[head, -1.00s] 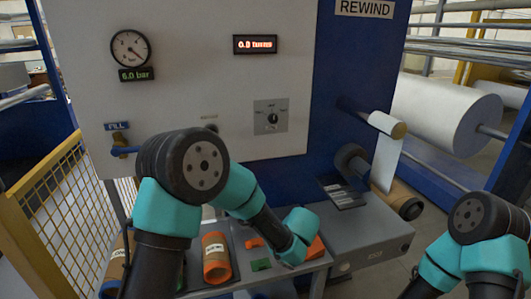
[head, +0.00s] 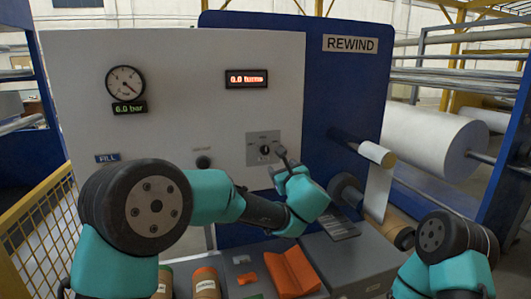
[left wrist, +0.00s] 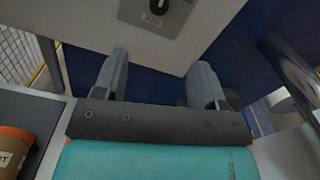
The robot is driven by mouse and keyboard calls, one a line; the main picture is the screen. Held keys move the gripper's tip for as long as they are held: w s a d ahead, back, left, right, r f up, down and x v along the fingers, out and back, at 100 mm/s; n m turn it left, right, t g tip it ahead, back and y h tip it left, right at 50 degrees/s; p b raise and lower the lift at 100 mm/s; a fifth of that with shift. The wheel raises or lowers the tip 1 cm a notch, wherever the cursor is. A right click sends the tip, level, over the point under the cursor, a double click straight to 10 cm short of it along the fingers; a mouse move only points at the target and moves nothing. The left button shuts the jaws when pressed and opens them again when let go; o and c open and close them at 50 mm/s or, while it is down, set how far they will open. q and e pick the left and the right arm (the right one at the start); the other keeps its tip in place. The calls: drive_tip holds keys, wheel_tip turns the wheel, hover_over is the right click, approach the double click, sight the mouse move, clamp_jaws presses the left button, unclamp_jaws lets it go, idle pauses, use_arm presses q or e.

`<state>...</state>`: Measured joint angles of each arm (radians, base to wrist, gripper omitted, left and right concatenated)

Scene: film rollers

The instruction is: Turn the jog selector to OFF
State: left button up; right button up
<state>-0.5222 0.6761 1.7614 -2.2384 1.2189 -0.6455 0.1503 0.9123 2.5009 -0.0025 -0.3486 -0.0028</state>
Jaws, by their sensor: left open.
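The jog selector (head: 264,150) is a black knob on a small grey plate at the lower right of the white panel. It also shows at the top of the left wrist view (left wrist: 158,6), cut off by the frame edge. My left gripper (head: 279,160) is open and empty, just below and right of the selector in the head view. In the left wrist view its two fingers (left wrist: 157,80) stand apart, pointing toward the panel below the selector plate, with nothing between them. The plate's lettering is too small to read. My right gripper is out of view; only my right arm shows.
A black knob (head: 203,162) sits left of the selector, and a gauge (head: 125,82) and red display (head: 246,79) are higher up. Below are an orange tray (head: 292,272) and rolls (head: 206,283).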

sight(265, 151)
use_arm(q)
drive_tip(key=x, duration=1.7)
drive_tip(key=c, duration=0.9)
drive_tip(key=shift+n, duration=0.5)
drive_tip(key=n, duration=0.5)
drive_tip(key=shift+a, duration=0.1)
drive_tip(key=n, duration=0.6)
drive_tip(key=shift+f, duration=0.1)
